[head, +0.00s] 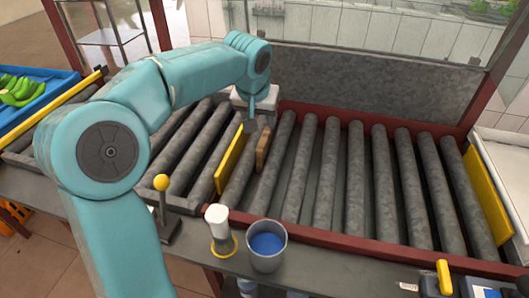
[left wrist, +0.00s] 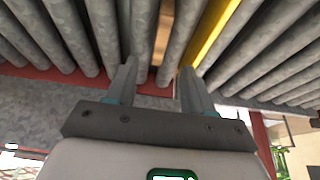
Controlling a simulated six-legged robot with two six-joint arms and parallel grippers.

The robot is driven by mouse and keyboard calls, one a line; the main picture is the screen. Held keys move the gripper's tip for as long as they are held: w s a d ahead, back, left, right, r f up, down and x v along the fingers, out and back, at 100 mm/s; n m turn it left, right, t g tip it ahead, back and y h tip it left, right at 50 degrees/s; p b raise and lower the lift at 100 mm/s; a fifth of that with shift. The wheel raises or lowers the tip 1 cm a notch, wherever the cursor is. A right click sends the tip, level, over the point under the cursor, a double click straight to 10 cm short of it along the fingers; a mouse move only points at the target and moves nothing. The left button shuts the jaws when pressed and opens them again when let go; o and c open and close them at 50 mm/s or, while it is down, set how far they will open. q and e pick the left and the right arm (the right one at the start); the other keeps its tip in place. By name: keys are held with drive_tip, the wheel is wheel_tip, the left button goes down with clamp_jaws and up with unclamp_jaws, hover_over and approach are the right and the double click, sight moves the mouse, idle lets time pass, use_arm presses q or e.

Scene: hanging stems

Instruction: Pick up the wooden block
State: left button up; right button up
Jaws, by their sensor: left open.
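The wooden block (head: 263,148) is a small brown piece standing on edge on the grey rollers, to the right of the left yellow divider. In the left wrist view the block (left wrist: 163,30) shows as a brown strip beyond the fingers, seen through the space between them. My left gripper (head: 260,124) is at the block's far end in the head view, with its fingers pointing down. In the left wrist view the left gripper (left wrist: 161,82) has its fingers apart and nothing held between them. My right gripper is not in view.
Yellow dividers (head: 229,160) cross the roller conveyor (head: 330,170), which has a red frame. A yellow-knobbed lever (head: 162,184), a white-topped cylinder (head: 217,220) and a metal cup (head: 267,258) with blue contents stand along the near edge. Rollers right of the block are clear.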

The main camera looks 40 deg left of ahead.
sight(264, 138)
use_arm(q)
drive_tip(key=x, duration=0.9)
drive_tip(key=shift+w+a+f+b, duration=0.15)
drive_tip(key=shift+a+f+b, duration=0.05)
drive_tip(key=shift+b, duration=0.2)
drive_tip(key=shift+f, duration=0.15)
drive_tip(key=shift+f, duration=0.2)
clamp_jaws()
